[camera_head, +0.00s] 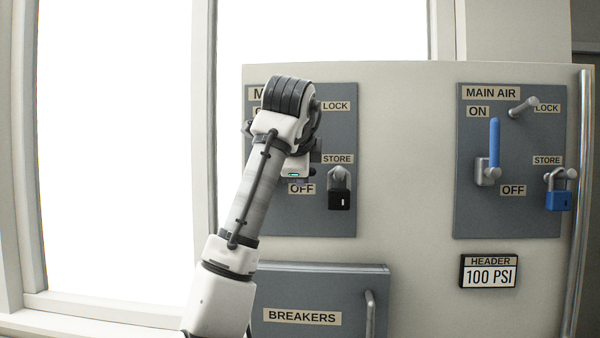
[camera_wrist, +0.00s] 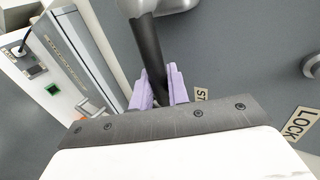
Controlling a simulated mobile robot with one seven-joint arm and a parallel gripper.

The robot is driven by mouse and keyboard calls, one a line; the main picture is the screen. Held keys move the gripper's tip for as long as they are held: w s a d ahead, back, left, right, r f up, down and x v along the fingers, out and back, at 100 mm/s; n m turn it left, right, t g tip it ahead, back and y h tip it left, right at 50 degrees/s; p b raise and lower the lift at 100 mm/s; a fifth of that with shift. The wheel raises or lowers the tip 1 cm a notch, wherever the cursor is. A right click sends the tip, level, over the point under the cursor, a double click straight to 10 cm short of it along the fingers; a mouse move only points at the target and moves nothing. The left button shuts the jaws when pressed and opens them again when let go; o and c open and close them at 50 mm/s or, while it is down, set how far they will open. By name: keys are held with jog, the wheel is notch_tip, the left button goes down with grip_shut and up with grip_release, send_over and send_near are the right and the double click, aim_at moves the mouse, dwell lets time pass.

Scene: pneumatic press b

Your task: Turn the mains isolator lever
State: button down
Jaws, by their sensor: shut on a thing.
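The mains isolator lever is a dark bar (camera_wrist: 149,45) in the wrist view, running down from a grey hub (camera_wrist: 178,4) at the top edge. The lavender fingers of my gripper (camera_wrist: 160,88) are shut on its lower part, one on each side. In the head view my arm covers the lever and most of the left panel (camera_head: 333,105). OFF (camera_head: 301,188) shows just below my wrist there; the panel's title and ON label are mostly hidden. The lever's exact angle cannot be told from the head view.
A black padlock (camera_head: 339,199) hangs at STORE, right of my wrist. The breakers box (camera_head: 330,285) juts out below. On the right, the MAIN AIR panel (camera_head: 520,215) has a blue upright lever (camera_head: 494,145) and a blue padlock (camera_head: 558,200). The board between panels is clear.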

jog(key=c, duration=1.4)
grip_release()
jog(key=b+v, duration=0.3)
jog(key=v, duration=1.1)
jog(key=shift+w+f, duration=0.1)
jog(key=shift+f, duration=0.05)
